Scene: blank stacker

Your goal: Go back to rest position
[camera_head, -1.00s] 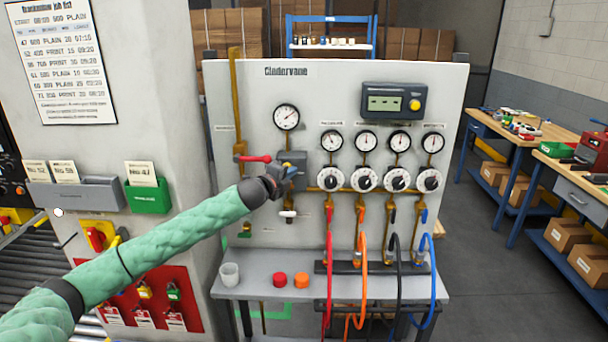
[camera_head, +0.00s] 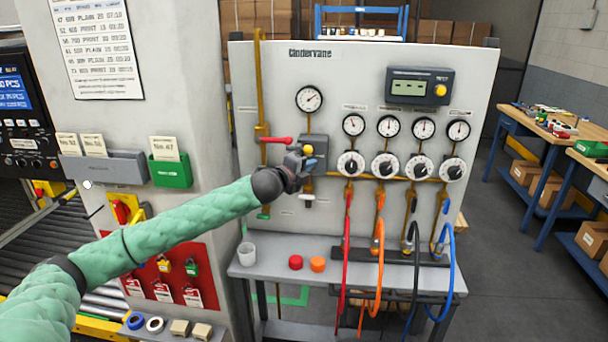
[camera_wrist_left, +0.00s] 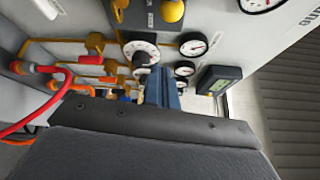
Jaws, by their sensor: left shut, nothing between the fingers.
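My left gripper (camera_head: 297,166) is in front of the pale Cindervane panel (camera_head: 270,95), near the grey valve block and the red lever (camera_head: 276,140). Its arm, in a green sleeve, reaches in from the lower left. In the left wrist view the blue fingers (camera_wrist_left: 162,92) are together with nothing between them. Beyond them are a dial and gauges of the panel. Whether the fingers touch the panel cannot be told. The hand hides part of the valve block. My right gripper is not in view.
A shelf (camera_head: 300,258) below the panel holds a white cup (camera_head: 246,253), a red cap (camera_head: 295,262) and an orange cap (camera_head: 317,264). Red, orange, black and blue hoses hang from the panel's right part. Workbenches (camera_head: 548,140) stand at right, with open floor between.

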